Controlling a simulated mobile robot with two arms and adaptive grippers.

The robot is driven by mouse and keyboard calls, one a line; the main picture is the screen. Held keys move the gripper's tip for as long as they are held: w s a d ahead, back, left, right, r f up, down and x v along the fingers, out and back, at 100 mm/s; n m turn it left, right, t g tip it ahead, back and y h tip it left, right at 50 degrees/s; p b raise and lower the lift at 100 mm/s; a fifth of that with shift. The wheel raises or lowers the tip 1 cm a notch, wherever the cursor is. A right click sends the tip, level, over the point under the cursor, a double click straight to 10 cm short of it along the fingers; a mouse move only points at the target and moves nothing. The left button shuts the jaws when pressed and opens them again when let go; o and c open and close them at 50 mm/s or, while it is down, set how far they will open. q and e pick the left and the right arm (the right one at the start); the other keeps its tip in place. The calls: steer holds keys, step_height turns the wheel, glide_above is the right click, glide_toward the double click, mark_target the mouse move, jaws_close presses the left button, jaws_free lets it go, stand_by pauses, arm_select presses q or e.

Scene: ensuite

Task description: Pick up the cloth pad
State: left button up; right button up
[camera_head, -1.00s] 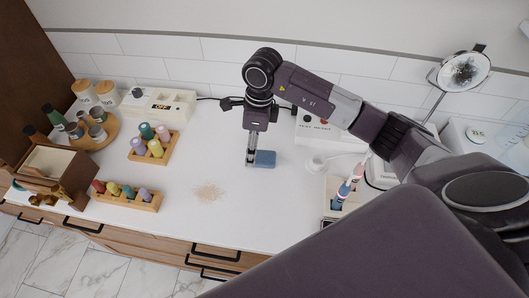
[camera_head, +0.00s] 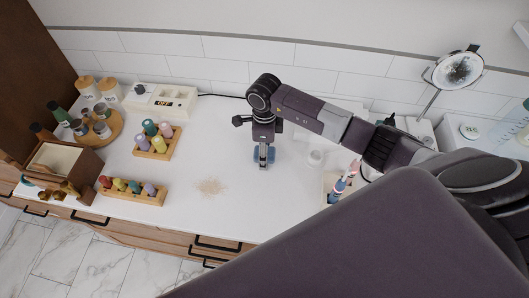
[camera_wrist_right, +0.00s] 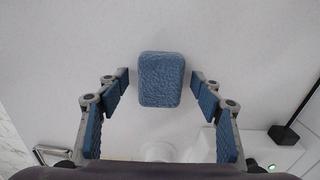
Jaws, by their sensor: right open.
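The cloth pad (camera_wrist_right: 161,79) is a small blue textured block with rounded corners, lying on the white counter. In the wrist view it sits centred a little beyond my open right fingertips (camera_wrist_right: 160,85), with a finger on each side and a gap to both. In the head view my right gripper (camera_head: 264,158) points down over the pad (camera_head: 271,154), which is mostly hidden behind the fingers. My left gripper does not show.
Two wooden racks of coloured bottles (camera_head: 157,142) (camera_head: 132,190) stand further left. A white box marked OFF (camera_head: 163,101) is at the back. A round mirror (camera_head: 458,69) stands at the right.

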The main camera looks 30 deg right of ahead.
steer(key=shift+c, duration=0.6)
steer(key=c, duration=0.9)
steer(key=shift+r, duration=0.1)
steer(key=shift+c, duration=0.2)
step_height(320, 180, up, 20)
steer(key=b, duration=0.5)
